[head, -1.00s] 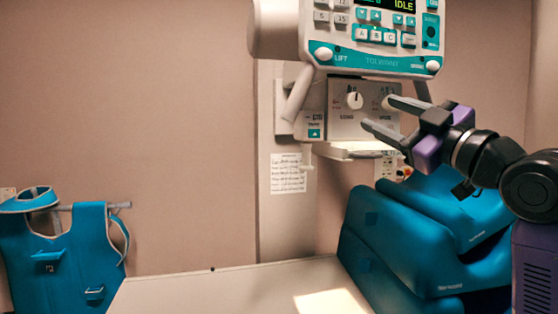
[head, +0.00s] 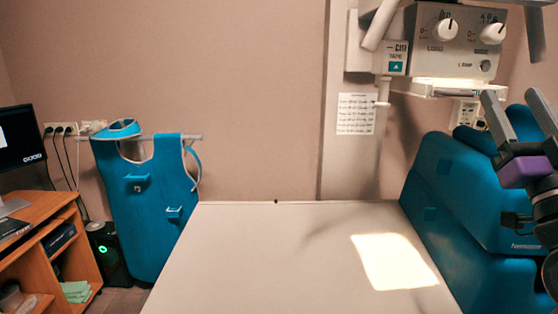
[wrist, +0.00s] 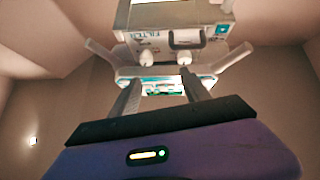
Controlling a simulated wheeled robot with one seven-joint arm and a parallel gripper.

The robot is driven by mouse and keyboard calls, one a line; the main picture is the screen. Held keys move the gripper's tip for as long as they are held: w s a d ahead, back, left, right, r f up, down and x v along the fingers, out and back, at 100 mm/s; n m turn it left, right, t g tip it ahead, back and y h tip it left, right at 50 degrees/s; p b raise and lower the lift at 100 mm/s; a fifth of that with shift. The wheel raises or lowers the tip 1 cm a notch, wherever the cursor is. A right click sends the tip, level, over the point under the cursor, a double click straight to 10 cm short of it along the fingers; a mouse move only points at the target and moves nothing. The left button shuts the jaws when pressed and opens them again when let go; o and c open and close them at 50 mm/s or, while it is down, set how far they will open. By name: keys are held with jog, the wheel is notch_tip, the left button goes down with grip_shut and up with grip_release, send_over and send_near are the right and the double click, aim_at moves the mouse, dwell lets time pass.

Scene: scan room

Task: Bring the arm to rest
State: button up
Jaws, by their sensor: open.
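My gripper (head: 512,118) is at the right edge of the head view, raised in front of the blue padded chair. Its two grey fingers stand apart and point up, with nothing between them. In the wrist view my gripper (wrist: 163,95) shows its purple body at the bottom and both fingers reaching up, open and empty. Beyond the fingertips, the wrist view shows the underside of a white overhead unit with handles (wrist: 165,28). The rest of my arm is mostly cut off by the right edge of the head view.
A white table (head: 290,250) with a bright light patch fills the middle. The blue chair (head: 445,190) stands right of it. A control box with knobs (head: 460,45) hangs above. A blue apron (head: 150,210) hangs at the left, near a wooden desk (head: 60,250) with a monitor (head: 15,140).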

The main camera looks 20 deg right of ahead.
jog(key=s+a+f+m+g, duration=0.15)
jog(key=a+f, duration=0.25)
jog(key=f, duration=0.5)
jog(key=s+a+f+m+g, duration=0.1)
jog(key=s+a+f, duration=0.3)
jog(key=f, duration=0.6)
jog(key=s+a+f+m+g, duration=0.1)
jog(key=a+f, duration=0.4)
jog(key=f, duration=0.4)
jog(key=s+a+f+n+g+y, duration=0.3)
jog(key=s+a+f+y, duration=0.1)
jog(key=s+a+f, duration=0.3)
jog(key=s+a+f+n+g+y, duration=0.3)
jog(key=s+a+f+y, duration=0.2)
jog(key=s+f, duration=0.5)
jog(key=s+a, duration=0.2)
jog(key=s, duration=0.3)
jog(key=shift+f, duration=0.35)
jog(key=shift+w+a, duration=0.1)
